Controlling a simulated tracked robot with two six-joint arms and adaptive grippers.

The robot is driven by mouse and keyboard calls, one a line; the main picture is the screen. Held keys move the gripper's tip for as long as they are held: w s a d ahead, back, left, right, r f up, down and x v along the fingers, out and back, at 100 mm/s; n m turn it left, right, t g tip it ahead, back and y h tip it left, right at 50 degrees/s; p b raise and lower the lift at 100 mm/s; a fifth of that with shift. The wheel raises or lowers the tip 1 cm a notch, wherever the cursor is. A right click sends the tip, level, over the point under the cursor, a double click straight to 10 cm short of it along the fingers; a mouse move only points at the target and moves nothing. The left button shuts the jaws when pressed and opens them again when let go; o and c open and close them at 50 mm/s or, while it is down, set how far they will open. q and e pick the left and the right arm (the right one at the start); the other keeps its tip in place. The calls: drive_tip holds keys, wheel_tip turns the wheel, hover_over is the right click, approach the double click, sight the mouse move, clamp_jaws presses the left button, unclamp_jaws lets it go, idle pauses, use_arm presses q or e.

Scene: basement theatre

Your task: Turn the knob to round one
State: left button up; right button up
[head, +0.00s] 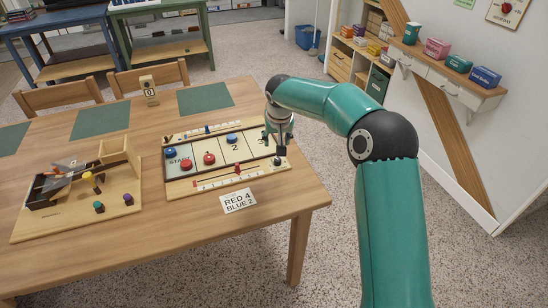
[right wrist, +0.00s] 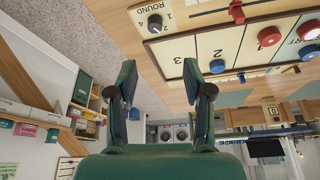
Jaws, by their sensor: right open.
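The game board (head: 216,180) lies on the wooden table, with numbered squares, a START square and red and blue pieces. In the right wrist view, the small dark knob (right wrist: 155,23) sits at the board's corner beside the word ROUND and some digits. I cannot tell which digit it points to. My right gripper (head: 277,140) is over the board's right end in the head view. In the right wrist view its two fingers (right wrist: 160,72) are spread with nothing between them, and the knob shows beyond their tips, apart from them. My left gripper is not in view.
A card (head: 238,201) reading RED 4 BLUE 2 lies in front of the board. A wooden tray (head: 60,226) with small pegs is at the left. A counter stand (head: 149,91) and green mats (head: 205,98) are behind. A wall shelf (head: 450,83) stands at the right.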

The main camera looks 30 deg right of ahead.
sight(277, 159)
drive_tip(key=x, duration=0.4)
drive_tip(key=p+x, duration=0.1)
drive_tip(key=x, duration=0.8)
drive_tip(key=shift+d+f+p, duration=0.3)
drive_tip(key=shift+d+p, duration=0.1)
drive_tip(key=shift+d, duration=0.05)
clamp_jaws()
drive_tip(key=shift+a, duration=0.45)
drive_tip(key=shift+d, duration=0.25)
